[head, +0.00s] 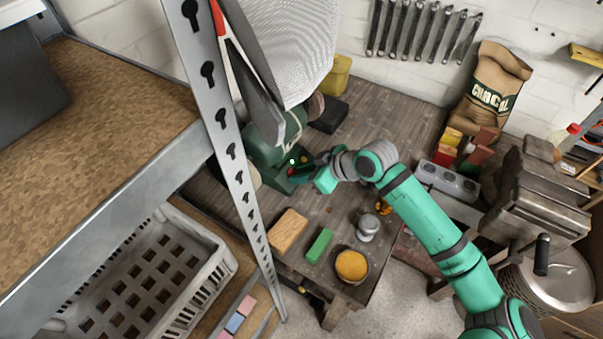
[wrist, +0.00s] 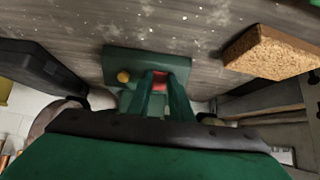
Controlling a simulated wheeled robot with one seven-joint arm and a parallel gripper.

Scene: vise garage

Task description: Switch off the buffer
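The green buffer (head: 264,152) stands on the workbench behind the metal shelf post, with part of it hidden by the post. Its green base (head: 287,180) shows a small red spot and a pale spot on top. In the wrist view, the base plate (wrist: 124,60) carries a yellow-orange button (wrist: 123,77) and a red part (wrist: 159,84). My gripper (wrist: 160,76) is over the base, its two green fingers slightly apart with the red part visible between them. I cannot tell whether they touch it. My gripper (head: 303,171) also shows beside the base in the head view.
A wooden block (head: 289,230), a green block (head: 319,244) and an orange-topped round tin (head: 351,265) lie on the bench's near part. A black box (head: 329,115) sits behind the buffer. A slotted metal post (head: 231,150) stands close to the buffer's left.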

